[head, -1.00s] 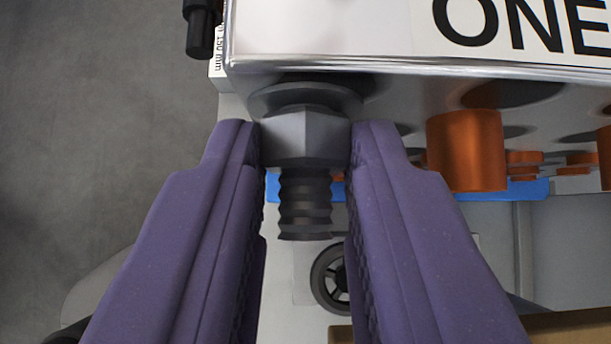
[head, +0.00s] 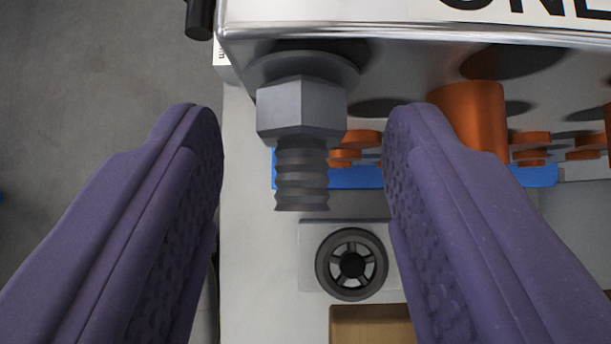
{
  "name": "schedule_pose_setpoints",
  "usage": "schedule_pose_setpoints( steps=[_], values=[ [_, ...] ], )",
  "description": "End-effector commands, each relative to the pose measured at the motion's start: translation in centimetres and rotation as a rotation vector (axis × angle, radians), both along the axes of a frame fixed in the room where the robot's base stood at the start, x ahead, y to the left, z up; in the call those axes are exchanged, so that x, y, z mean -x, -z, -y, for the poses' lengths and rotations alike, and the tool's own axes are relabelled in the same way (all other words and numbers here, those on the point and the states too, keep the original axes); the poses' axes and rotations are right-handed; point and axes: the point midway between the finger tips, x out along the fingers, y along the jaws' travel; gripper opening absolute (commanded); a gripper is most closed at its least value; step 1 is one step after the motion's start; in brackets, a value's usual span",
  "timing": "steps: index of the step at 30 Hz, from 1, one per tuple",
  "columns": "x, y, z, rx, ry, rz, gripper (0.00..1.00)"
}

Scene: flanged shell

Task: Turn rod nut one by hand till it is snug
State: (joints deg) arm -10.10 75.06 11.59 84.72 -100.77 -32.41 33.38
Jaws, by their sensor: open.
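The rod nut (head: 301,108) is a grey hex nut on a dark threaded rod (head: 301,180). A round washer (head: 345,72) lies behind it, against the underside of the metal plate. The rod's end sticks out below the nut. My gripper (head: 302,125) is open, with one purple finger on each side of the nut and a clear gap to both. The right finger is farther from the nut's edge than the left. I cannot tell whether the nut is tight against the washer.
The shiny flanged shell (head: 420,50) with part of a printed word fills the top. Orange cylinders (head: 470,115) stand to the right, near a blue strip (head: 355,177). A black spoked wheel (head: 352,264) and a brown box (head: 372,325) lie below.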

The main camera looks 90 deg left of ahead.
Motion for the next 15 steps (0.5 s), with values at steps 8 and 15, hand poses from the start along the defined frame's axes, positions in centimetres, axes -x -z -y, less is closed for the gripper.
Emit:
schedule_pose_setpoints(
  steps=[8, 15],
  values=[
    [0.0, -3.1, 3.2, 0.002, 0.003, 0.002, 0.51],
    [0.2, -5.2, 5.4, 0.002, 0.003, 0.001, 0.51]
  ],
)
